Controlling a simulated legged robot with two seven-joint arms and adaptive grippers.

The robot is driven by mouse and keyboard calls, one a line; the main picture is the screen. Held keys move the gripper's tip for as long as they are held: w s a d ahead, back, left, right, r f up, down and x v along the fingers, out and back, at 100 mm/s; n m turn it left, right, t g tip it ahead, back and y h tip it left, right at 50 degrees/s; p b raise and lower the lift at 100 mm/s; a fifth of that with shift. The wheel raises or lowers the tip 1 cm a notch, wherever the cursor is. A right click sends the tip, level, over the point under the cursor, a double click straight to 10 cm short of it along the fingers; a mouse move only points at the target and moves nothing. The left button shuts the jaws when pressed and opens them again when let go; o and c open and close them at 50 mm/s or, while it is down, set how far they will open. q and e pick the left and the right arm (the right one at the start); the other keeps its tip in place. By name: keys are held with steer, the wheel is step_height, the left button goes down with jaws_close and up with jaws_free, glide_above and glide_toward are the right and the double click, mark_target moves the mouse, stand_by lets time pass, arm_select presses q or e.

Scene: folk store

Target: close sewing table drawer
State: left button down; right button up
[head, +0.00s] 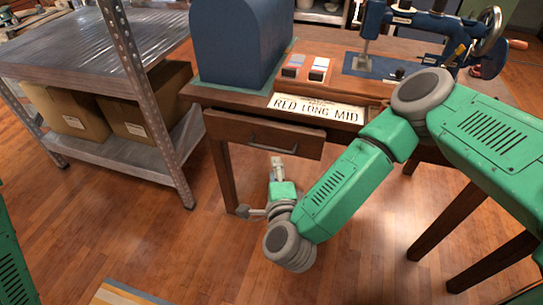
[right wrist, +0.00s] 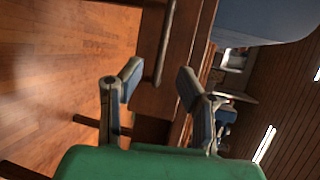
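The wooden sewing table (head: 345,81) stands ahead. Its drawer (head: 230,128) has a dark bar handle (head: 271,147); the front seems to stand out a little from the table, but the gap is hard to judge. In the right wrist view the drawer front (right wrist: 153,98) and handle (right wrist: 166,40) run past the fingertips. My right gripper (head: 260,187) is below and in front of the drawer in the head view. Its fingers are spread with nothing between them, also in the right wrist view (right wrist: 158,80). My left gripper is not in view.
A blue sewing machine (head: 430,25), a blue domed case (head: 238,42), small boxes and a "RED LONG MID" sign (head: 318,108) are on the tabletop. A metal shelf (head: 75,50) with cardboard boxes (head: 70,112) stands at left. The floor before the drawer is clear.

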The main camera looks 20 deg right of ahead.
mark_target(271, 149)
steer(key=shift+b+x, duration=1)
steer(key=shift+x, duration=3.6)
steer(key=shift+r, duration=0.1)
jaws_close()
